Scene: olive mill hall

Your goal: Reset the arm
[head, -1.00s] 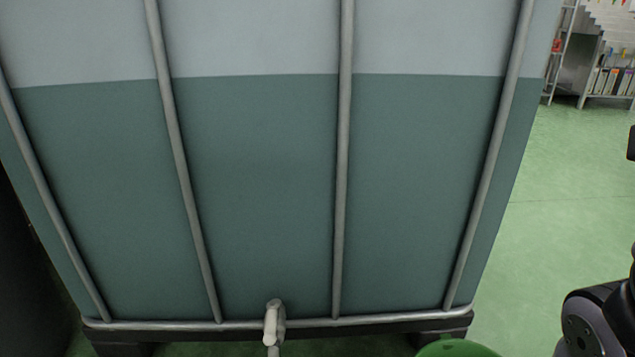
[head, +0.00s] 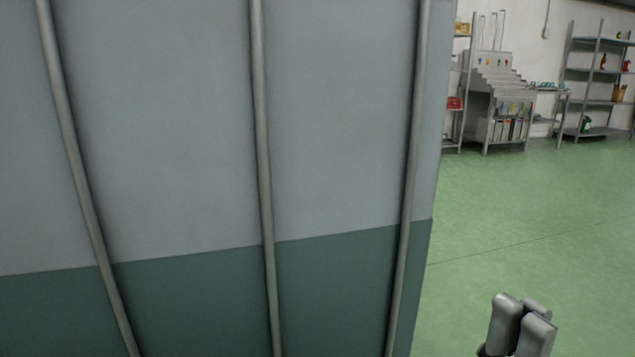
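My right gripper (head: 521,322) shows at the bottom right of the head view, with its grey fingertips pointing up over the green floor. The fingertips look close together, but the angle does not show whether they are open or shut. I see nothing held between them. The rest of the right arm is below the frame. My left gripper and arm are not in view.
Green floor (head: 540,215) is clear at right. Shelves (head: 598,75) and a stepped rack (head: 500,85) stand far back.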

